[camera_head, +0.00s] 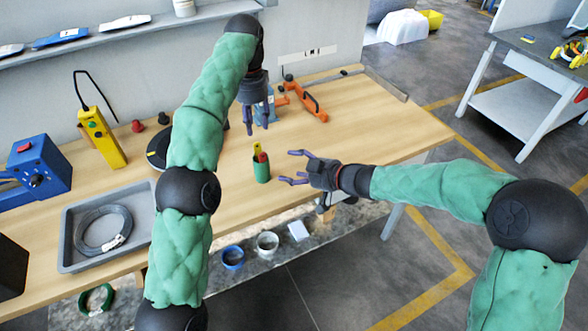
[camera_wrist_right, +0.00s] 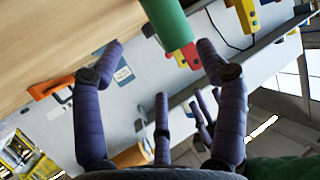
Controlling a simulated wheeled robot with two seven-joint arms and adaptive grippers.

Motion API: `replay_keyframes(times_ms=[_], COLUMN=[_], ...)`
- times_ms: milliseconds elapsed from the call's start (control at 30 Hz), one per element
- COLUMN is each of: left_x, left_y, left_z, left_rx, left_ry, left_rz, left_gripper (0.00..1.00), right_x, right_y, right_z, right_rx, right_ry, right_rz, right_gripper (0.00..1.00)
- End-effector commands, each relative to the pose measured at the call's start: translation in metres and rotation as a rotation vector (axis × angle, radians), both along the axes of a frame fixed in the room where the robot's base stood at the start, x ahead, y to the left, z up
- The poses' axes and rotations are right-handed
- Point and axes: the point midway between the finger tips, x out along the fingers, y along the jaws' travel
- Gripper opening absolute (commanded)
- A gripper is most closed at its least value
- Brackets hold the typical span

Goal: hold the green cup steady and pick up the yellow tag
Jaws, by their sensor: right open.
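The green cup (camera_head: 262,173) stands upright on the wooden table. The yellow tag (camera_head: 257,148) sticks up out of its top beside a red piece (camera_head: 264,157).
A grey tray (camera_head: 68,240) with a cable coil (camera_head: 102,230) sits at the left. A yellow control box (camera_head: 101,138), a blue device (camera_head: 36,170) and an orange tool (camera_head: 312,103) stand farther back.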

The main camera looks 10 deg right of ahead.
Motion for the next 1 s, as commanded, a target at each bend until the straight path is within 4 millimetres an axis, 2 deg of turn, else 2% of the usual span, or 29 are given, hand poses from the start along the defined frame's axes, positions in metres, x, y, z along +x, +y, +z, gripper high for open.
replay_keyframes(times_ms=[233,700,1000], left_x=[0.0,0.0,0.0], left_y=[0.0,0.0,0.0], left_z=[0.0,0.0,0.0], left_rx=[0.0,0.0,0.0], left_ry=[0.0,0.0,0.0], left_rz=[0.0,0.0,0.0], left_gripper=[0.39,0.39,0.39], right_x=[0.009,0.055,0.066], right_y=[0.018,0.066,0.077], right_z=[-0.008,-0.036,-0.042], right_rx=[0.007,0.005,0.005], right_ry=[0.007,0.007,0.006], right_rz=[0.013,0.01,0.009], right_gripper=[0.73,0.73,0.73])
